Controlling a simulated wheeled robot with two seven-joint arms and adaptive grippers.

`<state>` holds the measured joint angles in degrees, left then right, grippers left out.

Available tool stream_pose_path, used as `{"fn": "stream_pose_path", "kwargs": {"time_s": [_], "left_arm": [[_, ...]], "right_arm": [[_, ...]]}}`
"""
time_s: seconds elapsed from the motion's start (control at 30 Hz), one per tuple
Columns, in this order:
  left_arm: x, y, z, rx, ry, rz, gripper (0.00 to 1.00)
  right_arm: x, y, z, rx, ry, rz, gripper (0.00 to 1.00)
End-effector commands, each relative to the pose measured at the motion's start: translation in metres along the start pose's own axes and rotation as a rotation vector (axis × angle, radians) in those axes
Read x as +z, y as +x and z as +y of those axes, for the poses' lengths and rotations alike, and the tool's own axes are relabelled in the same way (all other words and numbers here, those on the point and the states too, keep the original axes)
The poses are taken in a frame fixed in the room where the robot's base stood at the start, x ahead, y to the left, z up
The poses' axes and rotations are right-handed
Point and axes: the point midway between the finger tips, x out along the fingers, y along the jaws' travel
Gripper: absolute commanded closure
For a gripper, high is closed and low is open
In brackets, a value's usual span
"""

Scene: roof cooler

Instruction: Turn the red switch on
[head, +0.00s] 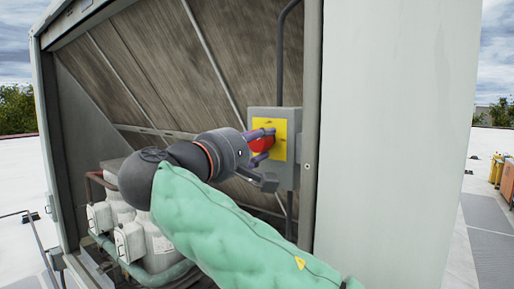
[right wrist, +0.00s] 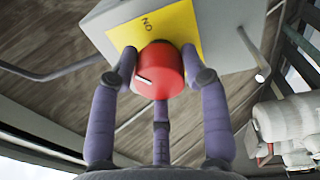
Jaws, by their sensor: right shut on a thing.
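The red switch (head: 262,143) is a round knob on a yellow plate (head: 281,139) on the front of a grey box (head: 298,150) inside the roof cooler. My left gripper is not in view.
The cooler's grey side panel (head: 390,130) stands close to the right of the box. White compressors (head: 130,235) with pipes are at the lower left. A dark conduit (head: 281,50) runs up from the box. Orange equipment (head: 505,178) stands far off at the right.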

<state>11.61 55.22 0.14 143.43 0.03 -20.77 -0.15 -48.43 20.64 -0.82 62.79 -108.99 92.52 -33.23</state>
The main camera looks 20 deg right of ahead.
Motion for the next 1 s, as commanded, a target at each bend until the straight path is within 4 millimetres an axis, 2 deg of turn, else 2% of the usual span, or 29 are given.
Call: {"fn": "stream_pose_path", "kwargs": {"time_s": [0.03,0.5,1.0], "left_arm": [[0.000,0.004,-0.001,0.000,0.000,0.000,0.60],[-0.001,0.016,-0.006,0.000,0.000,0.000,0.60],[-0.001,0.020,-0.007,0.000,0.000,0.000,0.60]], "right_arm": [[-0.005,-0.002,-0.006,-0.004,0.035,0.000,0.86],[-0.006,-0.001,-0.004,0.010,0.427,-0.026,0.86],[-0.005,-0.001,-0.001,0.019,0.593,-0.038,0.86]]}}
